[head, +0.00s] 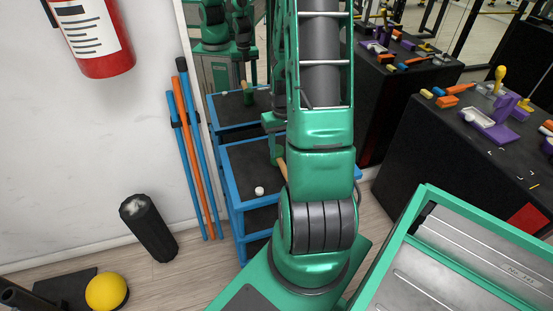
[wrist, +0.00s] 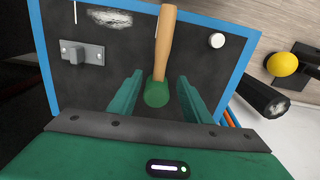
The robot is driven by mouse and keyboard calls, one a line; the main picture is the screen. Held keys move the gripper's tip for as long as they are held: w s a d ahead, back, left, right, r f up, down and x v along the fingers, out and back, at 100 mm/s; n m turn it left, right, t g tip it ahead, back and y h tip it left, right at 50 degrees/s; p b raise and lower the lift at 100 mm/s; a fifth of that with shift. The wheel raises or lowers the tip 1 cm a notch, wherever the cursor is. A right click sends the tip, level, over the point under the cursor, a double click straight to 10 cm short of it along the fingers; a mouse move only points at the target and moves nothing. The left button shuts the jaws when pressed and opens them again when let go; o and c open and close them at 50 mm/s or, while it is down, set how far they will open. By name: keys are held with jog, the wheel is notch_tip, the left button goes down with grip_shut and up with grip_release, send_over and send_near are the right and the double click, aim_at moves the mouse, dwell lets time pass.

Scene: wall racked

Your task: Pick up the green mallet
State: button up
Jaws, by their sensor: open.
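The green mallet has a green head (wrist: 156,93) and a light wooden handle (wrist: 166,45) in the wrist view. It is over the dark top of a blue-framed cart (wrist: 95,85), its handle pointing toward the top of the picture. My gripper (wrist: 160,80) is open, with one green finger on each side of the mallet head and visible gaps between. In the head view my arm hides most of the mallet; a bit of its wooden handle (head: 283,169) shows beside the arm. The same cart (head: 238,165) stands below the arm there.
A small white round object (wrist: 217,40) and a grey metal bracket (wrist: 83,54) are on the cart top. Blue and orange poles (head: 184,150), a black roller (head: 149,228) and a yellow ball (head: 107,291) are at the left. A black table (head: 440,160) with tools stands right.

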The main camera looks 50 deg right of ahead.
aim_at(281, 160)
jog(key=shift+w+d+f, duration=0.1)
jog(key=shift+f, duration=1.95)
jog(key=shift+w+f, duration=0.1)
jog(key=shift+f, duration=1.9)
grip_shut()
